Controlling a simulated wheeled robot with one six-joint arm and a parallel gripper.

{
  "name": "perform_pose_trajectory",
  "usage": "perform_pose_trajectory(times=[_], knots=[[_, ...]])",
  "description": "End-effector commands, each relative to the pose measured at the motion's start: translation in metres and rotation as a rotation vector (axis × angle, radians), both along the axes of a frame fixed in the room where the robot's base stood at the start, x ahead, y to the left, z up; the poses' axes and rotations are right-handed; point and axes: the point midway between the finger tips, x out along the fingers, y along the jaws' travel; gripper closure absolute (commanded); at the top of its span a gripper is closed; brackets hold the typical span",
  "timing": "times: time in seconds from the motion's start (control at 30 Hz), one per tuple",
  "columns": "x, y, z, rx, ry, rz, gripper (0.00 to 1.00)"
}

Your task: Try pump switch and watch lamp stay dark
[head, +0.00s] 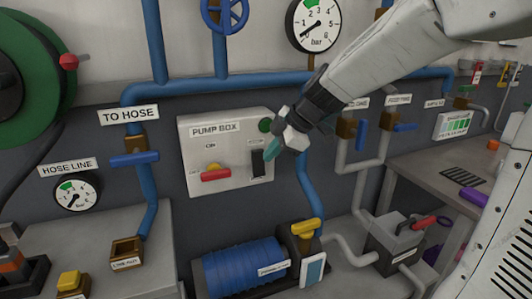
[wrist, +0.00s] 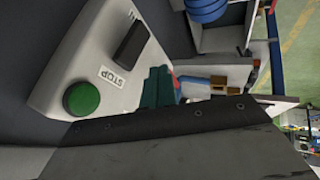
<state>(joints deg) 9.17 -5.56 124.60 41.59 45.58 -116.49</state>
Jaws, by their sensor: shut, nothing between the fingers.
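The grey pump box (head: 226,180) hangs on the wall, with a black switch (head: 257,162) at its lower right. A round dark green lamp (head: 265,125) sits above the switch and shows no glow. In the wrist view the lamp (wrist: 82,98) and the black switch (wrist: 131,45) lie either side of a small label reading like STOP. My gripper (head: 271,149) has teal fingers, shut and empty, just right of the switch in the head view. The fingers (wrist: 159,87) also show in the wrist view. I cannot tell whether they touch the box.
A red handle (head: 216,174) is on the box's lower left. Blue pipes frame the box, with a TO HOSE valve (head: 134,159) at left. A blue pump (head: 240,268) with a yellow lever (head: 306,227) stands below. A grey workbench (head: 440,182) is at right.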

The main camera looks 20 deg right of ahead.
Motion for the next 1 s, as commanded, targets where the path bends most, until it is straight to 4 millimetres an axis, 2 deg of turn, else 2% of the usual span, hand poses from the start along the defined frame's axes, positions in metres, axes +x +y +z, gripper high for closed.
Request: perform_pose_trajectory(times=[0.03,0.2,0.4,0.6,1.0], knots=[[0.0,-0.008,0.016,-0.003,-0.011,-0.006,1.0],[-0.006,-0.016,0.05,-0.002,-0.009,0.005,1.0],[-0.011,-0.027,0.075,-0.002,-0.006,0.009,1.0],[-0.013,-0.031,0.084,-0.002,-0.005,0.008,1.0],[-0.013,-0.033,0.084,-0.001,-0.004,0.006,1.0]])
